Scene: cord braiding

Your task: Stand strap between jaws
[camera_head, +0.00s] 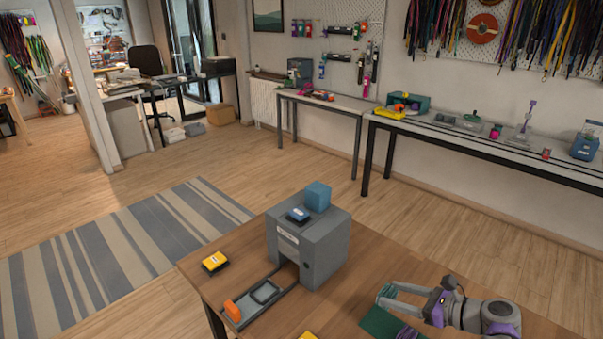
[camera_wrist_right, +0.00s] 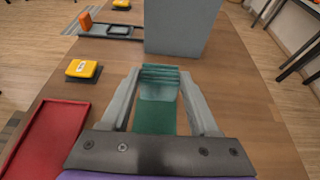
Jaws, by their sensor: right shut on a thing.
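My right gripper (camera_head: 390,296) is at the lower right of the head view, over the wooden table. In the right wrist view, its two fingers (camera_wrist_right: 160,82) are closed on the sides of a ribbed teal-green piece, which looks like the strap (camera_wrist_right: 160,92). A flat darker green surface (camera_wrist_right: 154,117) shows below it between the fingers; I cannot tell whether it is the same strap. A green patch (camera_head: 381,324) also shows beneath the gripper in the head view. I cannot make out separate jaws. My left gripper is not in view.
A grey box machine (camera_head: 325,248) with a blue block (camera_head: 318,196) on top stands left of the gripper. A slide with an orange handle (camera_head: 232,311) extends from its front opening. A yellow block (camera_wrist_right: 83,69) and a red tray (camera_wrist_right: 45,128) lie left in the wrist view.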

